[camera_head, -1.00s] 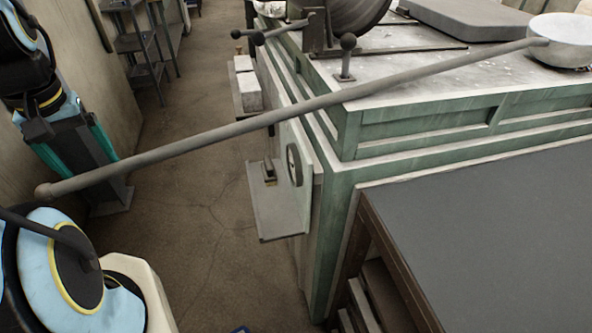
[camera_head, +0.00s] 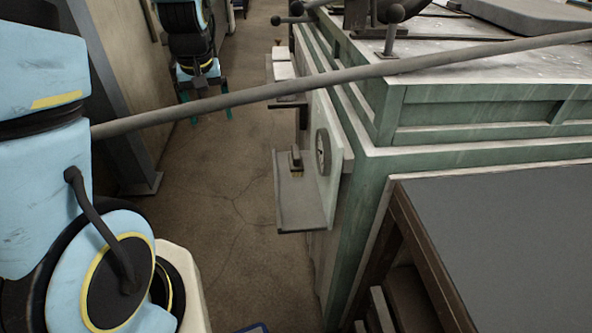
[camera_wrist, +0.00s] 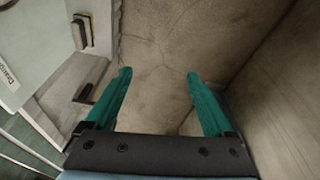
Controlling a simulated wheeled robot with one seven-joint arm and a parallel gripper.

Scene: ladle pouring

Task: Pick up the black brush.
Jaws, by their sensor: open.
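The black brush (camera_head: 296,160), with pale bristles, leans upright on a small metal shelf (camera_head: 305,212) on the side of the green cabinet. A dark brush-like piece with a tan edge (camera_wrist: 80,32) shows at the upper left of the wrist view and looks like the same brush. My gripper (camera_head: 206,114) hangs over the floor left of the shelf, apart from the brush. In the wrist view, its two teal fingers (camera_wrist: 158,75) are spread with only floor between them.
A long grey ladle handle (camera_head: 330,82) crosses in front of my gripper. A round gauge (camera_head: 323,150) is beside the brush. Another shelf behind holds a dark piece (camera_head: 289,101). The green cabinet (camera_head: 450,180) and dark-topped table (camera_head: 500,240) stand right. Floor (camera_head: 230,190) is clear.

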